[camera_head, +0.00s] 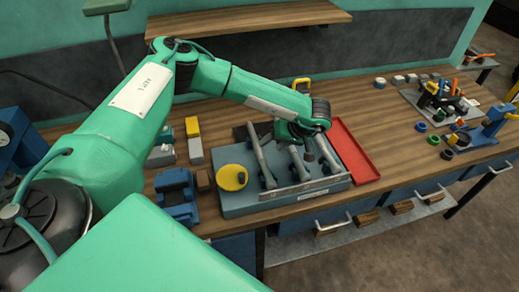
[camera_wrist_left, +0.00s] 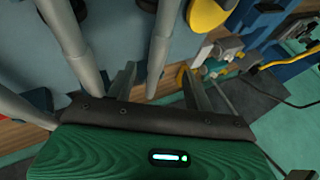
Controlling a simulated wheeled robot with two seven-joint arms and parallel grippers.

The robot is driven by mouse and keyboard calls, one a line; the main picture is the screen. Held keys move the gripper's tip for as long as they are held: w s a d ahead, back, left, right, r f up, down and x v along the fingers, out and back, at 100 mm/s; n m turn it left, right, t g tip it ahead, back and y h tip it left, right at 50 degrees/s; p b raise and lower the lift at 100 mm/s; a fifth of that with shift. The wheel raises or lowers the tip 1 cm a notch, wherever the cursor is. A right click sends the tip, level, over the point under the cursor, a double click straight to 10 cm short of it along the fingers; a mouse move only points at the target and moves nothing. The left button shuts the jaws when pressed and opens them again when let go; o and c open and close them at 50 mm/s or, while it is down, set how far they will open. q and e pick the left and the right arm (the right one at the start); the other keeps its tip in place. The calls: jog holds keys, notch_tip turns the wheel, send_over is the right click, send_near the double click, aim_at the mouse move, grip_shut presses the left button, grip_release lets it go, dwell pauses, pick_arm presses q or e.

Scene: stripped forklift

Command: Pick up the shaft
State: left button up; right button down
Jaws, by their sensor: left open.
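Several grey metal shafts lie side by side on a blue-grey tray (camera_head: 235,206) in the head view. The left shaft (camera_head: 261,155) is nearest a yellow round part (camera_head: 231,177); a middle shaft (camera_head: 298,164) and a right shaft (camera_head: 328,154) lie beside it. My left gripper (camera_head: 303,144) hangs over the tray's back part, and its arm hides some of the shafts. In the left wrist view its fingers (camera_wrist_left: 157,70) are open, with one shaft (camera_wrist_left: 162,40) showing between them; another shaft (camera_wrist_left: 72,42) lies outside. Whether the fingers touch it, I cannot tell.
A red tray (camera_head: 352,150) stands right of the blue-grey tray. A blue vise-like block (camera_head: 177,194) and a yellow-topped block (camera_head: 194,140) are to its left. Small parts and tools crowd the bench's right end. The wooden bench (camera_head: 390,150) is clear between.

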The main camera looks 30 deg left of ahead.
aim_at(262, 151)
pick_arm(q)
jog(key=shift+x, duration=0.75)
jog(key=shift+s+a+f+p, duration=0.1)
jog(key=shift+a+f+p, duration=0.2)
jog(key=shift+p, duration=0.35)
jog(key=p+x, duration=0.2)
jog(key=x, duration=0.2)
jog(key=shift+d, duration=0.1)
jog(key=shift+f, duration=0.35)
grip_shut()
jog(key=shift+r, duration=0.15)
